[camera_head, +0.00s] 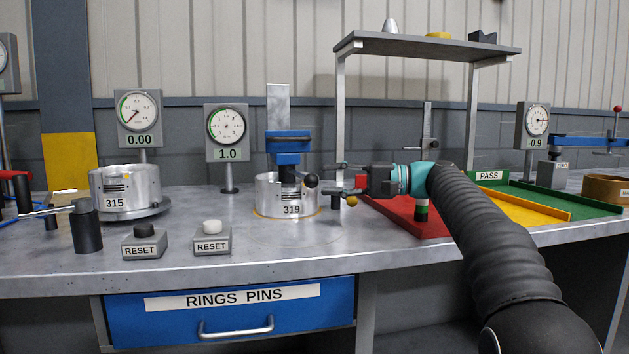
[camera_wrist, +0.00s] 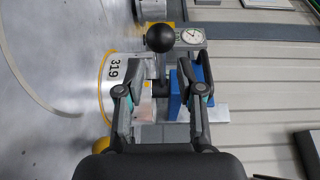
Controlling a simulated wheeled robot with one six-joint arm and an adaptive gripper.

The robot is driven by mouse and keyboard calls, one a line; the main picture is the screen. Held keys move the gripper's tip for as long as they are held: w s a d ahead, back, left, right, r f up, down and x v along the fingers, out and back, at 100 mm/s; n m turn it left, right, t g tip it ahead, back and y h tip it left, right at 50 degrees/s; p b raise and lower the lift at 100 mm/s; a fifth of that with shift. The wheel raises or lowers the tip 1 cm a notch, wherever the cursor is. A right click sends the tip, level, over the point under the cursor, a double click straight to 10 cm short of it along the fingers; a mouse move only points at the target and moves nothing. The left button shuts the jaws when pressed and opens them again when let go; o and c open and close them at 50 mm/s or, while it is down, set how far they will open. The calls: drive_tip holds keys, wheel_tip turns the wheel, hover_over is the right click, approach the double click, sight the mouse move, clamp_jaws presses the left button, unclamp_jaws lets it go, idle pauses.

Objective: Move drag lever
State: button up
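A lever with a black ball knob (camera_head: 311,181) sticks out from a blue press-like fixture (camera_head: 289,141) above the metal ring part marked 319 (camera_head: 291,210). The knob also shows in the wrist view (camera_wrist: 160,38), ahead of my fingers and between their lines. My gripper (camera_head: 337,180) comes in level from the right, close to the knob. In the wrist view my gripper (camera_wrist: 160,78) has its fingers wide apart, with nothing held between them. A yellow ball (camera_head: 351,201) shows just below my gripper. Which lever is the drag lever is not labelled legibly.
Dial gauges reading 0.00 (camera_head: 139,120) and 1.0 (camera_head: 227,131) stand behind. Part 315 (camera_head: 127,190) and two RESET boxes (camera_head: 212,239) are at left. A shelf (camera_head: 425,46) stands behind my arm; red (camera_head: 388,208), yellow (camera_head: 525,210) and green trays (camera_head: 575,207) lie right.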

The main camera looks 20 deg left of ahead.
drive_tip(key=d, duration=0.6)
drive_tip(key=shift+w+d, duration=0.4)
